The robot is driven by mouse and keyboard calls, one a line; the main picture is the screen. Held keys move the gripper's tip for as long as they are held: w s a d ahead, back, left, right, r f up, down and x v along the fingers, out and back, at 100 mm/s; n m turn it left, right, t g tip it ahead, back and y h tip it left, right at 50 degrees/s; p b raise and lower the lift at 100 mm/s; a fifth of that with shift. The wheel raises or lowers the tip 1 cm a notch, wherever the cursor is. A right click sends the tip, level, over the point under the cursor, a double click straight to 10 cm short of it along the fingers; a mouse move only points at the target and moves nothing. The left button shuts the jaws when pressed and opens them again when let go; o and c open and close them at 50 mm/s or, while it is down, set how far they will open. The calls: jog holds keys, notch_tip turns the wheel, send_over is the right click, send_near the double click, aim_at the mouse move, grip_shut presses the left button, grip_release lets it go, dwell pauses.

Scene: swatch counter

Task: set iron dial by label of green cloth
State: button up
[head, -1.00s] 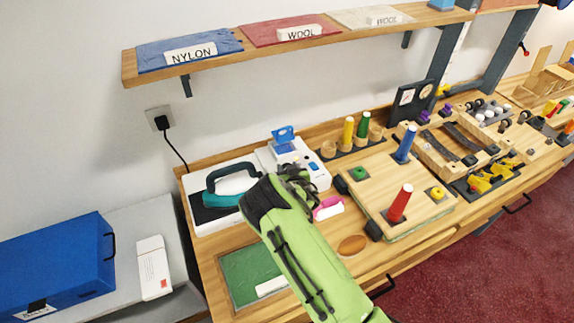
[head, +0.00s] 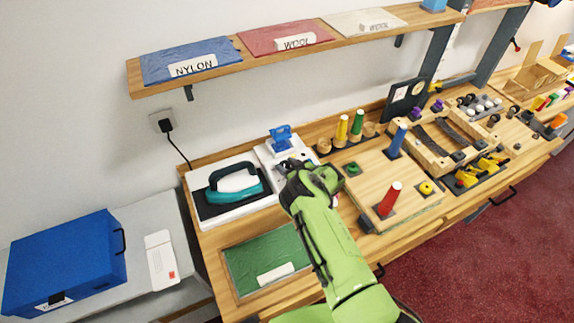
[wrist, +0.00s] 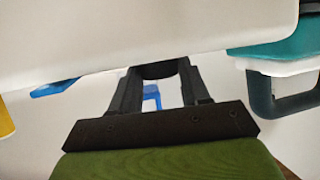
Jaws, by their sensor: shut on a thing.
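The green cloth (head: 255,258) lies in a wooden frame on the counter. Its white label (head: 275,273) is too small to read. The teal iron (head: 238,186) rests on its black and white base to the left of my gripper. My gripper (head: 291,170) is at the white unit (head: 268,153) beside the iron. In the wrist view my gripper (wrist: 158,76) has its fingers closed on a dark knob (wrist: 158,69) at the unit's white face (wrist: 150,25). The gripper hides the knob and any dial marks in the head view.
A shelf above holds a blue swatch (head: 165,62) labelled NYLON, a red one (head: 262,40) labelled WOOL and a white one (head: 345,24). A blue toggle-like part (head: 281,138) stands behind the gripper. A wooden peg board (head: 365,185) is close on the right.

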aim_at(287, 166)
jog(key=o, duration=1)
jog(key=shift+o, duration=0.2)
notch_tip(287, 166, up, 10)
